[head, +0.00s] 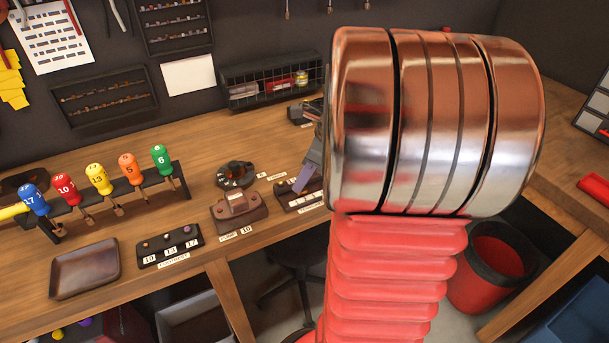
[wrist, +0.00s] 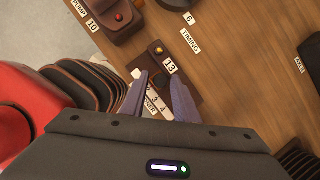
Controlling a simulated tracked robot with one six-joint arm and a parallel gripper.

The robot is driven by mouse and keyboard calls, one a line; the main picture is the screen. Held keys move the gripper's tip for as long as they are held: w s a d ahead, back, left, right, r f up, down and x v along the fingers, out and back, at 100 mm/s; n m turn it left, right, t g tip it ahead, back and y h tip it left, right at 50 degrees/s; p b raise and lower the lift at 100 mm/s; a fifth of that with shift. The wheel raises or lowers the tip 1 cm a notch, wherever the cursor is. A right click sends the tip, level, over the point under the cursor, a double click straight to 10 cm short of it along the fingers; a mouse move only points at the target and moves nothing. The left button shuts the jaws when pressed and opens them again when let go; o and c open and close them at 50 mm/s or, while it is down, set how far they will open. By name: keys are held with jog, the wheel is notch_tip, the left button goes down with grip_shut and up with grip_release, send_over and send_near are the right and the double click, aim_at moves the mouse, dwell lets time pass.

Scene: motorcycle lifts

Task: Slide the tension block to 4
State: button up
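The two purple-grey fingers are apart, on either side of the strip. A small dark shape between them may be the tension block; I cannot tell whether the fingers touch it. In the head view the panel (head: 287,193) shows partly, with a finger of my gripper (head: 305,178) over it. My arm hides the rest.
A brown block unit (head: 239,210) tagged 10 stands left of the panel, with a round dial (head: 236,175) behind it. A button board (head: 170,246), an empty tray (head: 85,270) and a rack of numbered screwdrivers (head: 97,180) stand further left. The bench's front edge is close.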

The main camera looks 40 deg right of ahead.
grip_shut()
